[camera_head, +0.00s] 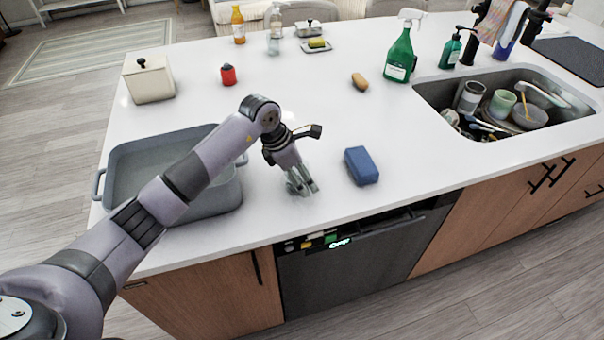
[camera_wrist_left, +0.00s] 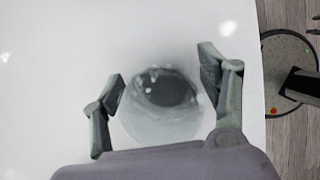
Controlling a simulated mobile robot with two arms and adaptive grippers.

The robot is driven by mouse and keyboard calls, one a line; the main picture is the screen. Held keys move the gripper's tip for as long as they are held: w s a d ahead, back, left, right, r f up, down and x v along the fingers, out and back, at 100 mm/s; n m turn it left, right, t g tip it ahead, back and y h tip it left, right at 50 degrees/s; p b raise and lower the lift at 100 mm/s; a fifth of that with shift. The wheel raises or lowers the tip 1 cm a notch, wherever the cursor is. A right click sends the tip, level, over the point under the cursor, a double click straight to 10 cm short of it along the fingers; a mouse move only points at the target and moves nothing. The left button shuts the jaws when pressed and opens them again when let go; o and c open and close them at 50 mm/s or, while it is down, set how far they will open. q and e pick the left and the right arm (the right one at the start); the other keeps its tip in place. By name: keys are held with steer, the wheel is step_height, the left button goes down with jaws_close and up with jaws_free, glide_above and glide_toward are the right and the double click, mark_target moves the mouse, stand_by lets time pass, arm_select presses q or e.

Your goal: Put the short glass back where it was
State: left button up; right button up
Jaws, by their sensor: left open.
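The short glass (camera_head: 296,179) is clear and stands on the white counter near its front edge, partly hidden by my left gripper in the head view. In the left wrist view the glass (camera_wrist_left: 162,105) shows from above, between the two fingers. My left gripper (camera_head: 302,188) is open and points down at the glass, with one finger on each side. In the left wrist view there is a visible gap beside the left finger of the gripper (camera_wrist_left: 162,88); whether the right finger touches the glass I cannot tell. My right gripper is not in view.
A grey roasting pan (camera_head: 120,158) lies left, behind my left arm. A blue sponge (camera_head: 361,166) lies right of the glass. The sink (camera_head: 440,95) with dishes is farther right. A red can (camera_head: 228,75) stands behind. The counter's middle is clear.

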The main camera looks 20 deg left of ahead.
arm_select(q)
steer(key=shift+r, duration=0.25)
steer(key=b+v, duration=0.2)
steer(key=v, duration=0.8)
steer(key=shift+a+r, duration=0.2)
steer(key=shift+r, duration=0.05)
steer(key=shift+s+a+r, duration=0.15)
steer(key=shift+s+r, duration=0.05)
steer(key=shift+r, duration=0.4)
